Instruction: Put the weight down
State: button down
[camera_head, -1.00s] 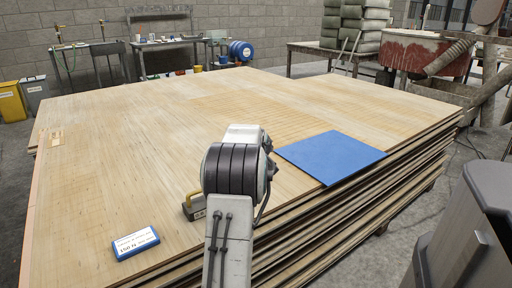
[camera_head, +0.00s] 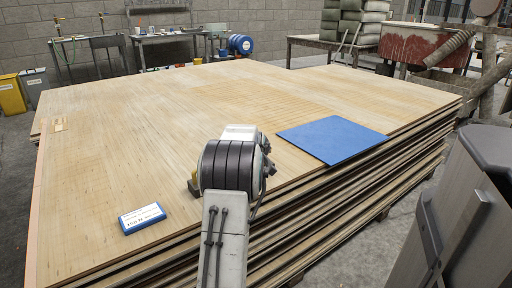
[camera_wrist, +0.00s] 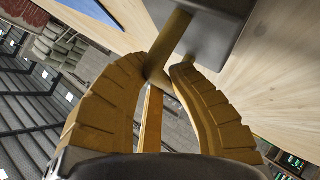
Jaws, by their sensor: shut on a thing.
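The weight is a dark grey block (camera_wrist: 205,28) with a brass-coloured bar handle (camera_wrist: 168,48), seen at the top of the wrist view. My gripper (camera_wrist: 160,72) has its two ribbed yellow-brown fingers closed around the handle.
A blue square mat (camera_head: 332,138) lies right of my arm near the stack's edge. A blue-edged white label (camera_head: 142,217) lies at front left. The wood beyond is clear. A grey cabinet-like object (camera_head: 465,215) stands at right.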

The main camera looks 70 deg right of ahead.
jog(key=shift+d+r, duration=0.1)
jog(key=shift+r, duration=0.2)
jog(key=c, duration=1.6)
grip_release()
jog(key=shift+f, duration=0.3)
jog(key=o, duration=0.3)
jog(key=shift+o, duration=0.2)
jog(key=shift+r, duration=0.15)
